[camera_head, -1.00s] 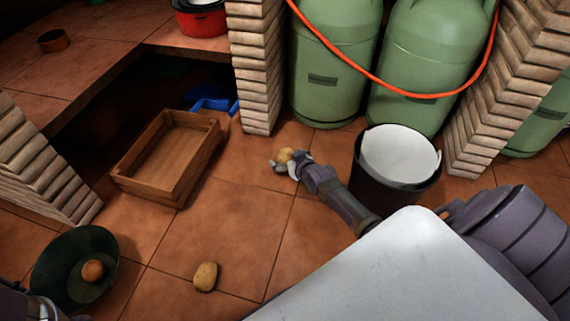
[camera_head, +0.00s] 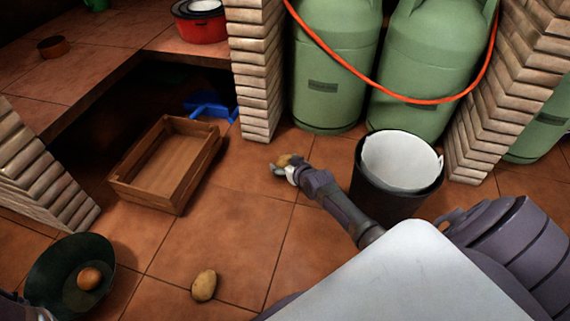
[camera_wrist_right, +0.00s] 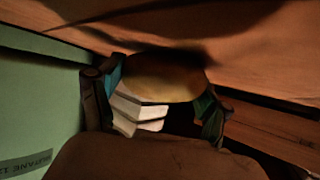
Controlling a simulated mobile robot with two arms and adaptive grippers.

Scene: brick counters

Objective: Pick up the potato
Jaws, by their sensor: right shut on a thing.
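A potato (camera_head: 284,159) is at the tip of my right gripper (camera_head: 281,168), near the foot of the brick pillar. In the right wrist view the potato (camera_wrist_right: 165,78) sits between the two fingers of my right gripper (camera_wrist_right: 163,98), which is shut on it. The shadowed surface beyond it is close; I cannot tell how far the potato is off the floor. A second potato (camera_head: 204,285) lies on the floor tiles at the lower middle. At the lower left edge a part of my left arm shows, but its gripper fingers are not visible.
An empty wooden crate (camera_head: 115,187) stands left of my right gripper. A dark green bowl (camera_head: 45,270) holding a round brown item (camera_head: 89,278) is at lower left. A black bucket with a white liner (camera_head: 385,196) is right of my forearm. Green gas cylinders (camera_head: 335,70) stand behind.

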